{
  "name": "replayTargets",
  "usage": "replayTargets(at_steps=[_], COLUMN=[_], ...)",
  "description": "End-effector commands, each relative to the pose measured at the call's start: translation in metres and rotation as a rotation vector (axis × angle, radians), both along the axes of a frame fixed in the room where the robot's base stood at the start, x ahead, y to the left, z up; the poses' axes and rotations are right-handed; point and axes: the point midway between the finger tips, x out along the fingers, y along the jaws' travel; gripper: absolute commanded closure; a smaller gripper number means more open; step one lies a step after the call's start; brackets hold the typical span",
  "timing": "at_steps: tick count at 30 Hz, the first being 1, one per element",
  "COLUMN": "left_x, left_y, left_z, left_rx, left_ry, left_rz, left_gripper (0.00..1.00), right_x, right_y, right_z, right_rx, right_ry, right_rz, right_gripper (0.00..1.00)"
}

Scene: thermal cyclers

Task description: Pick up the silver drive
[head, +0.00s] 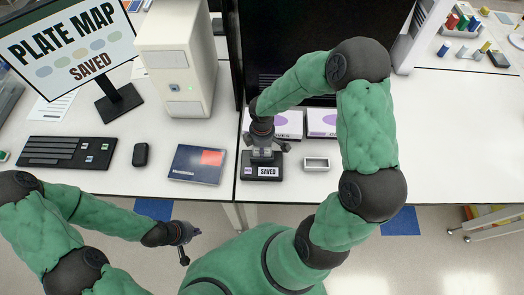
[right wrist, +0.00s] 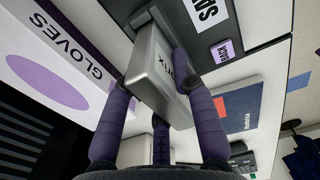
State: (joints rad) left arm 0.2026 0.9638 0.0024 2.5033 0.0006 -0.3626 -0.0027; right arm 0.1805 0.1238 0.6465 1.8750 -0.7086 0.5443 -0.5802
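The silver drive (right wrist: 160,75) is a grey metal box that fills the middle of the right wrist view, its far end at a dark dock. In the head view the drive (head: 262,154) stands on the black dock (head: 262,173) labelled "SAVED", partly covered by my right gripper (head: 264,146). The purple fingers of my right gripper (right wrist: 152,72) lie on both sides of the drive, tips close to its sides. I cannot tell whether they press on it. My left gripper (head: 188,244) is open and empty, low in front of the table edge.
Behind the dock stand white glove boxes (head: 288,126) and a dark screen-like panel (head: 318,45). A small silver tray (head: 316,163) sits right of the dock, a blue booklet (head: 197,164) left of it. The keyboard (head: 67,152) and mouse (head: 141,154) are farther left.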

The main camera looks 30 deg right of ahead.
Motion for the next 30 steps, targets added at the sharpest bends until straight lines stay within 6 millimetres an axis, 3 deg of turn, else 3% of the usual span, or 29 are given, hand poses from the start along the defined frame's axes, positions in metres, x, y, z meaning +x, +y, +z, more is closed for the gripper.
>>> replayTargets(at_steps=[11,16,21,30], left_x=[0.0,0.0,0.0,0.0], left_y=[0.0,0.0,0.0,0.0], left_z=[0.0,0.001,0.002,0.006], left_rx=[0.0,0.0,0.0,0.0], left_ry=[0.0,0.0,0.0,0.0], left_rz=[0.0,0.0,0.0,0.0], left_gripper=[1.0,1.0,1.0,1.0], right_x=[0.0,0.001,0.001,-0.032], right_y=[0.0,0.0,0.0,0.034], right_z=[0.002,0.012,0.035,0.09], right_rx=[-0.001,-0.001,-0.001,0.0], right_ry=[-0.001,-0.004,-0.005,-0.008], right_rz=[0.0,-0.001,-0.001,0.003], right_gripper=[1.0,1.0,1.0,1.0])
